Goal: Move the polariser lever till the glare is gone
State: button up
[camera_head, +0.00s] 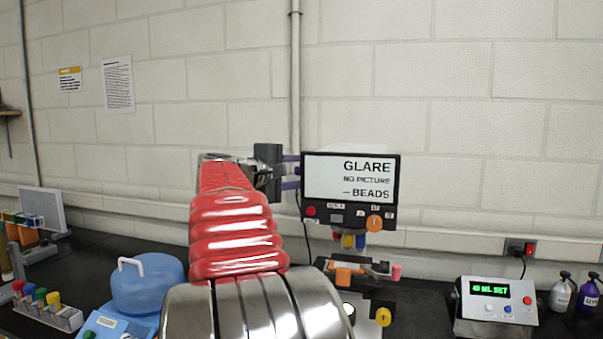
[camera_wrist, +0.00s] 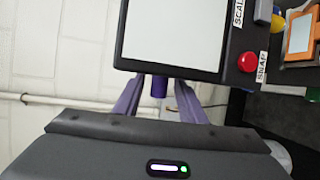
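The monitor (camera_head: 350,178) reads "GLARE", "NO PICTURE" and "BEADS" in the head view. In the wrist view its screen (camera_wrist: 175,30) is blank pale white. My gripper (camera_head: 291,171) is beside the monitor's left edge, its two purple fingers apart and pointing at it. In the wrist view the open fingers (camera_wrist: 159,98) stand on either side of a short purple cylinder (camera_wrist: 159,87), which shows below the screen's edge with gaps to both fingers. I cannot tell whether this cylinder is the polariser lever; no lever is labelled legibly.
Below the monitor are coloured objectives (camera_head: 348,241) and a stage with an orange slide holder (camera_head: 343,277). A display box (camera_head: 497,304) and bottles stand right. A blue lidded device (camera_head: 147,285) and a tube rack (camera_head: 48,311) stand left. A pipe runs up the wall behind.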

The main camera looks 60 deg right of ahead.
grip_shut()
dwell(0.5)
